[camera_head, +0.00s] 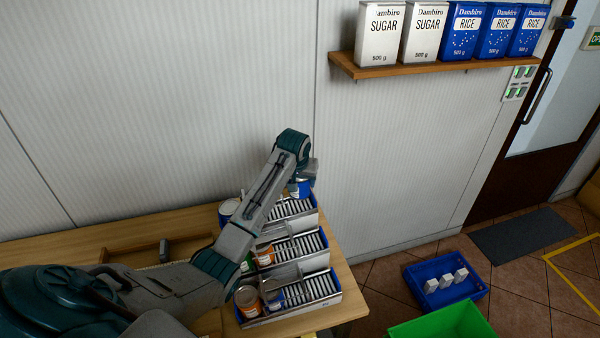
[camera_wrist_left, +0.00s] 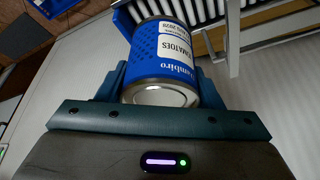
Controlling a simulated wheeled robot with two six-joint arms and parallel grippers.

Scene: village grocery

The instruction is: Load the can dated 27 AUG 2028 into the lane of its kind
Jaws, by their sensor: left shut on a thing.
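My left gripper (camera_head: 300,184) is shut on a blue tomato can (camera_head: 306,188) above the back lane (camera_head: 307,219) of the rack. In the left wrist view the can (camera_wrist_left: 162,62) sits between the teal fingers; its white label reads TOMATOES and part of a date ending in 2028. The middle lane (camera_head: 300,257) and the front lane (camera_head: 315,298) lie nearer on the table. Orange-labelled and blue cans stand at the left of the lanes, partly hidden by my arm. My right gripper is out of view.
The wooden table (camera_head: 345,276) carries the lanes and a shallow wooden tray (camera_head: 125,252). A wall shelf (camera_head: 400,69) holds sugar and rice packs. On the floor are a blue crate (camera_head: 413,273) with white boxes and a green crate (camera_head: 440,322).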

